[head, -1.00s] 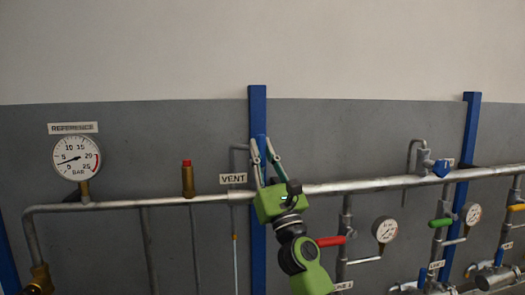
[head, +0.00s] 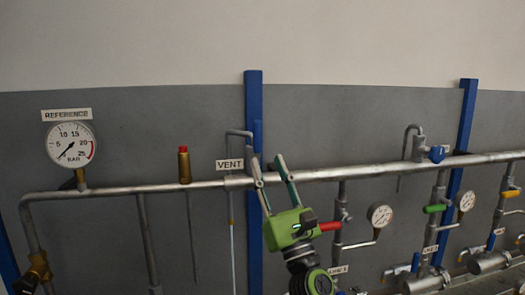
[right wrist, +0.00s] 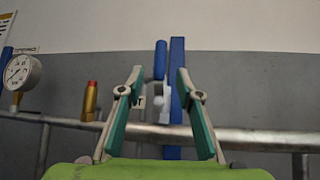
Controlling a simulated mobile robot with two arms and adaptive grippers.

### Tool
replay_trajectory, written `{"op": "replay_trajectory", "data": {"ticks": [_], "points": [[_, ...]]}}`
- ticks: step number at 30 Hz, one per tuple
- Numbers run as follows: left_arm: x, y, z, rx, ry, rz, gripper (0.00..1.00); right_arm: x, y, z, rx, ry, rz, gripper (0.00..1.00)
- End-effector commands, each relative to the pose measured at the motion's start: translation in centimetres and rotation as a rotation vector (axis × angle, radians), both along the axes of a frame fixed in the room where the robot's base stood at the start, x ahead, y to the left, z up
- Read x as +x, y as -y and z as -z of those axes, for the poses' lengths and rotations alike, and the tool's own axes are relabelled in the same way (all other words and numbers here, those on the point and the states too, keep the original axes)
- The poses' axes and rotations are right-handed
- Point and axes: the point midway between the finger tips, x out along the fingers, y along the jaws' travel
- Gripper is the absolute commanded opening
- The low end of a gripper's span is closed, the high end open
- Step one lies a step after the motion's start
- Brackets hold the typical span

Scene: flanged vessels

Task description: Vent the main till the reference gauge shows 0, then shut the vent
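The reference gauge (head: 74,144) is at the left under its REFERENCE label; its needle points to the lower left, at or close to 0. The VENT label (head: 229,165) hangs by a bent vent pipe (head: 238,132) on the main (head: 330,173). The blue vent handle (head: 257,136) stands upright before a blue post; it also shows in the right wrist view (right wrist: 160,60). My right gripper (head: 266,158) is open and empty, with its fingertips below the handle in the head view. In the right wrist view the handle appears between the spread fingers, apart from both. My left gripper is out of view.
A brass fitting with a red cap (head: 184,165) stands on the main between gauge and vent. A red handle (head: 331,226) is close right of my right gripper. Small gauges (head: 380,216) and coloured valve handles line the branches at right. The wall above is clear.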

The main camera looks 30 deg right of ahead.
Motion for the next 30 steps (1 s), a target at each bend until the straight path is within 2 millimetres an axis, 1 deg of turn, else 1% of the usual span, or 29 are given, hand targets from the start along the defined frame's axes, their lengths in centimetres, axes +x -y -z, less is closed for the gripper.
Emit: {"op": "replay_trajectory", "data": {"ticks": [1,3,8,24,26,28,29,30], "points": [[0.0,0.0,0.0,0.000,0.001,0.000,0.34,-0.5,0.0,0.6,0.005,-0.001,-0.002,0.33],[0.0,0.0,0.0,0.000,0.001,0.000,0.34,-1.1,-0.1,1.1,0.004,0.000,-0.004,0.33],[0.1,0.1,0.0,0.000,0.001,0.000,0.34,-1.8,-0.1,1.7,0.001,0.001,-0.001,0.33],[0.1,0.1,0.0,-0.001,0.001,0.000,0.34,-1.9,-0.2,1.8,-0.006,0.001,0.000,0.33],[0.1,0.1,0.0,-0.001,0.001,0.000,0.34,-1.9,-0.7,2.2,-0.041,-0.006,0.008,0.33],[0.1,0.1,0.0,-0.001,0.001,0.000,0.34,-2.2,-2.3,3.0,-0.140,-0.021,0.032,0.33],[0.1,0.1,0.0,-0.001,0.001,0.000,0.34,-2.4,-3.3,3.7,-0.206,-0.031,0.047,0.33],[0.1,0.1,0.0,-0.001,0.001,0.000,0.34,-2.6,-5.0,4.9,-0.317,-0.047,0.069,0.33]]}}
